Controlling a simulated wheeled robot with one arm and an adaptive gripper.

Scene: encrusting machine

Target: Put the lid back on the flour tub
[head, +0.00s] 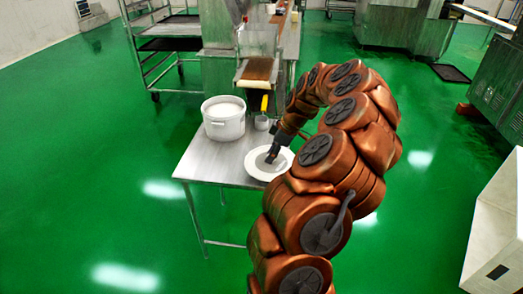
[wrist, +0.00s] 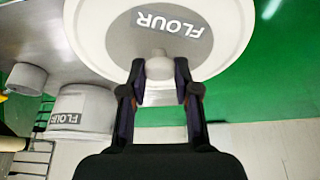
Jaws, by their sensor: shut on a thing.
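The flour tub (head: 223,127) is white and stands open on the steel table, with white flour showing at its top. In the wrist view the tub (wrist: 82,108) is at the left with a grey FLOUR label. The lid (head: 282,171) is a round white disc to the right of the tub and nearer, at the table's right side. In the wrist view the lid (wrist: 92,25) shows a grey centre, a FLOUR label and a knob. My gripper (wrist: 160,88) is shut on this knob. I cannot tell whether the lid touches the table.
The steel table (head: 205,165) is bare in front of the tub. A small grey-white cup (head: 262,122) stands just right of the tub, below a yellow handle (head: 264,104). A machine with a chute (head: 257,68) stands behind. A wheeled rack (head: 160,45) is at the back left.

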